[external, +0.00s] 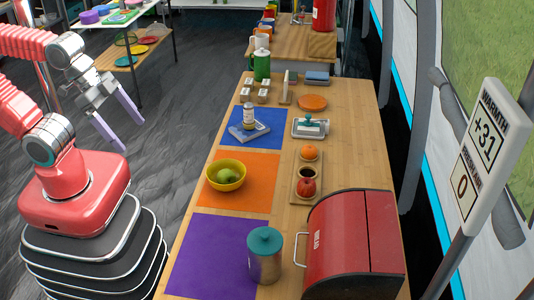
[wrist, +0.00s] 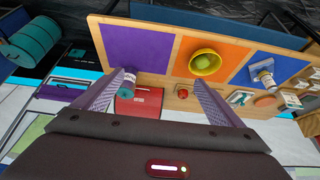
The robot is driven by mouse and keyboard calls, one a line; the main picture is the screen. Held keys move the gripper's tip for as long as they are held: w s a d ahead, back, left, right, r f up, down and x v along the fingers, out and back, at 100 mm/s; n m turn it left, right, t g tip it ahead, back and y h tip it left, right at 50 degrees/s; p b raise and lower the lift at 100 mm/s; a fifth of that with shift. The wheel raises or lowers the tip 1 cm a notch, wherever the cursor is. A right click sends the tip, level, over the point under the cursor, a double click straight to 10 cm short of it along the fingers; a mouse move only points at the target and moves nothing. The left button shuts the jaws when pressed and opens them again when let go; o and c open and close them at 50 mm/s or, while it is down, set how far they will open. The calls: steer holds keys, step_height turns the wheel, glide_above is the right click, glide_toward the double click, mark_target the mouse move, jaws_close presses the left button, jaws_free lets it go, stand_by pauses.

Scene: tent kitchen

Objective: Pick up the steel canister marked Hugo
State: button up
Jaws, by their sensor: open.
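A steel canister (external: 264,266) with a teal lid stands upright at the purple mat's right edge, near the red bread bin. It also shows in the wrist view (wrist: 129,76), just right of my left finger in the picture. No name on it is readable. My gripper (external: 131,136) hangs open and empty beyond the table's left edge, well away from the canister. In the wrist view both fingers of my gripper (wrist: 157,78) are spread with nothing held between them.
The red bread bin (external: 340,240) stands close right of the canister. A yellow bowl (external: 226,176) with a green fruit sits on the orange mat (external: 260,197). A small board (external: 308,176) holds fruit and a cup. The purple mat (external: 215,250) is otherwise bare.

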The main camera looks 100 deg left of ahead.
steer(key=w+d+f+t+h, duration=0.15)
steer(key=w+d+f, duration=0.35)
steer(key=w, duration=0.6)
steer(key=w+d+f+t, duration=0.3)
steer(key=w+d+f, duration=0.2)
steer(key=w, duration=0.6)
steer(key=w+d+f+t, duration=0.1)
steer(key=d+f+t, duration=0.1)
steer(key=f, duration=0.5)
steer(key=w+d+f+t+y, duration=0.1)
steer(key=w+f+t, duration=0.1)
steer(key=f+t, duration=0.2)
step_height(320, 180, down, 3)
steer(key=shift+w+d+f, duration=0.2)
steer(key=shift+d, duration=0.2)
steer(key=shift+y, duration=0.25)
glide_toward(265, 258)
steer(key=w+a+f, duration=0.4)
steer(key=shift+a, duration=0.3)
steer(key=shift+w, duration=0.15)
